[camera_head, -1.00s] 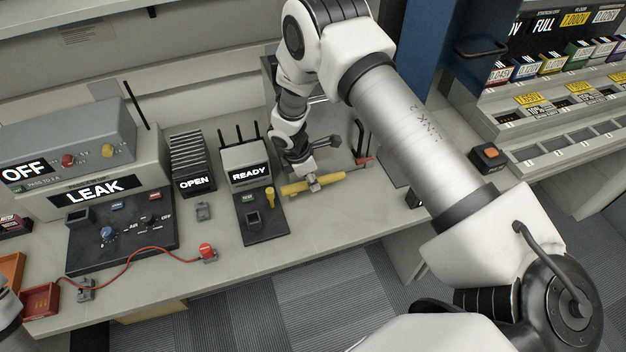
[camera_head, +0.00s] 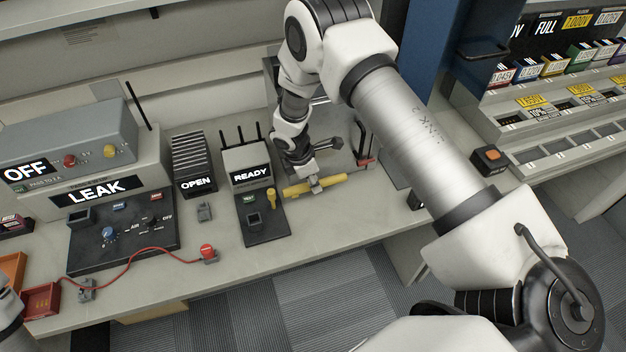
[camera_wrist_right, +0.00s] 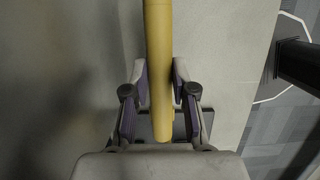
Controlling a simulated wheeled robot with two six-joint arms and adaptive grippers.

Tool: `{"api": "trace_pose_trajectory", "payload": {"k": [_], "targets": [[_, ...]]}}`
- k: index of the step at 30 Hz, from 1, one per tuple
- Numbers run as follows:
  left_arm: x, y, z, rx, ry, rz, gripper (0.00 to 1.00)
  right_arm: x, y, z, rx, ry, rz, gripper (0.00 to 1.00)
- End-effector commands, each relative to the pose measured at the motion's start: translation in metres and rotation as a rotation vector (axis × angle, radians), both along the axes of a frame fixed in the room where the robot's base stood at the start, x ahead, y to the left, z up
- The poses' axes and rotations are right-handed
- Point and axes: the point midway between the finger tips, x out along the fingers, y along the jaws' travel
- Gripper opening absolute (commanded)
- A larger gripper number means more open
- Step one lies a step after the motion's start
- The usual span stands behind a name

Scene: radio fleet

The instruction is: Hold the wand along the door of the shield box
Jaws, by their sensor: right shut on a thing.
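My right gripper (camera_head: 315,184) is shut on a yellow rod, which looks like the wand (camera_head: 331,181). The wand lies nearly level across the picture, close to the bench top. In the right wrist view the wand (camera_wrist_right: 158,70) runs between the two fingers (camera_wrist_right: 158,100). A grey box-like thing (camera_head: 329,120), perhaps the shield box, stands behind my right arm and is partly hidden by it. A dark lever with a red base (camera_head: 364,161) stands at its right. I cannot tell which face is its door. My left gripper is out of view.
Left of the wand stands a unit reading READY (camera_head: 251,175) with a dark pad in front. Further left are a unit reading OPEN (camera_head: 195,184) and a console reading LEAK (camera_head: 96,189), with a red cable (camera_head: 140,252). The bench front (camera_head: 330,220) is clear.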

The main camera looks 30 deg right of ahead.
Motion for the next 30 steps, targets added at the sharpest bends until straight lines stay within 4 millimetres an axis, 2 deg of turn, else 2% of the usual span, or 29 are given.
{"api": "trace_pose_trajectory", "payload": {"k": [7,20,30], "targets": [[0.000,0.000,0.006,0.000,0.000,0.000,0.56,-0.025,0.006,0.008,0.000,0.001,0.002,0.00],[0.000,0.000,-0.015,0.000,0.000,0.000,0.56,-0.072,0.017,0.016,0.000,0.001,0.002,0.00],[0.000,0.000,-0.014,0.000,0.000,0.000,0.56,-0.077,0.018,0.020,0.001,0.000,0.000,0.00]]}}
